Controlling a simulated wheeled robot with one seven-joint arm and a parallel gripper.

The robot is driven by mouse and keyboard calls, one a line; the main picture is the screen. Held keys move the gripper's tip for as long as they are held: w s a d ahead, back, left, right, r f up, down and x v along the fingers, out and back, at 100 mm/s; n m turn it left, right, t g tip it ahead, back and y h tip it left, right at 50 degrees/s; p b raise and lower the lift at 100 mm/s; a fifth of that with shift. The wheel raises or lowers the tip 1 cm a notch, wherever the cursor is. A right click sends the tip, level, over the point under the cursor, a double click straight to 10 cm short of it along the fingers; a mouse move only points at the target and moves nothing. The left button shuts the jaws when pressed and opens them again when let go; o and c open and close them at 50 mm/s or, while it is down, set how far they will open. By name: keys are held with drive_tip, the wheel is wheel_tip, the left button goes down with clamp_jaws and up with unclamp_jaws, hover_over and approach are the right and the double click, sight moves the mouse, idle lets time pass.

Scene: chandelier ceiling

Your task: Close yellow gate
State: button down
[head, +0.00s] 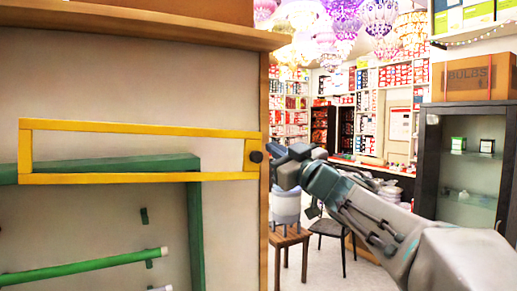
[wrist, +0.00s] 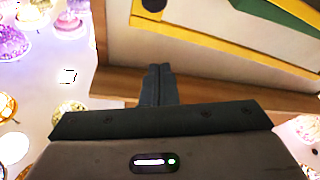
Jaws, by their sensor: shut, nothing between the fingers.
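The yellow gate (head: 140,128) is a long, flat yellow frame across the front of a pale panel in the head view. A dark round knob (head: 256,157) sits at its right end. I cannot tell how far the gate stands from the panel. My gripper (head: 275,150) is just right of the knob, by the cabinet's right edge; contact cannot be made out. In the wrist view my gripper's fingers (wrist: 158,72) are shut and empty, pointing toward the wooden edge. Part of the yellow gate (wrist: 215,40) and its knob (wrist: 153,5) show beyond them.
The pale cabinet (head: 100,80) has a wooden top ledge (head: 130,32). A green frame (head: 195,230) and a green bar (head: 85,267) lie below the gate. A stool (head: 290,240), a chair (head: 335,228) and a dark glass cabinet (head: 425,160) stand to the right.

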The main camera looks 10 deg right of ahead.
drive_tip(key=p, duration=0.4)
approach(247, 139)
drive_tip(key=w+a+r, duration=0.1)
drive_tip(key=w+r, duration=0.1)
drive_tip(key=r, duration=0.1)
drive_tip(key=w+a+r, duration=0.1)
drive_tip(key=shift+w+a+r, duration=0.3)
drive_tip(key=shift+w+a, duration=0.1)
drive_tip(key=f, duration=0.3)
drive_tip(key=shift+w+d, duration=0.35)
drive_tip(key=shift+d, duration=0.05)
drive_tip(key=shift+d+f, duration=0.15)
drive_tip(key=shift+f, duration=0.35)
drive_tip(key=shift+f, duration=0.1)
